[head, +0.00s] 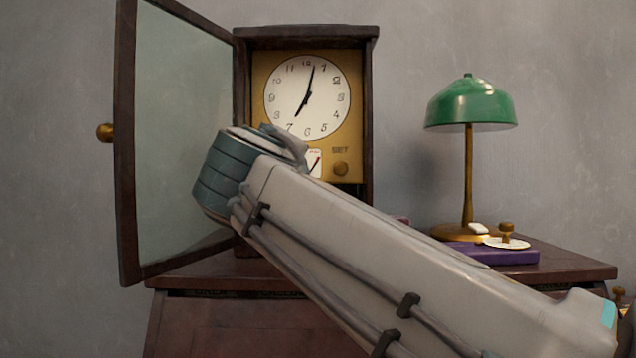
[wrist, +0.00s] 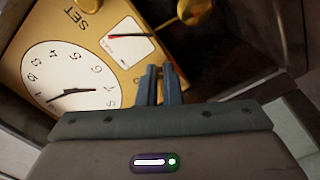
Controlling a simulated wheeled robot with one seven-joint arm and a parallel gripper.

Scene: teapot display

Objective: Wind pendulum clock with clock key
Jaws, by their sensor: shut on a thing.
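The pendulum clock (head: 369,120) stands on the cabinet with its glass door (head: 185,120) swung open to the left. Its white face (head: 307,97) and brass panel show; the small dial with a red hand (wrist: 127,42) and the SET label (wrist: 75,18) also show in the wrist view. My gripper (wrist: 160,72) is shut, its fingertips at the brass panel beside the small dial. In the head view my arm hides the gripper.
The brass pendulum bob (wrist: 190,12) hangs close by in the wrist view. The open door stands left of my arm.

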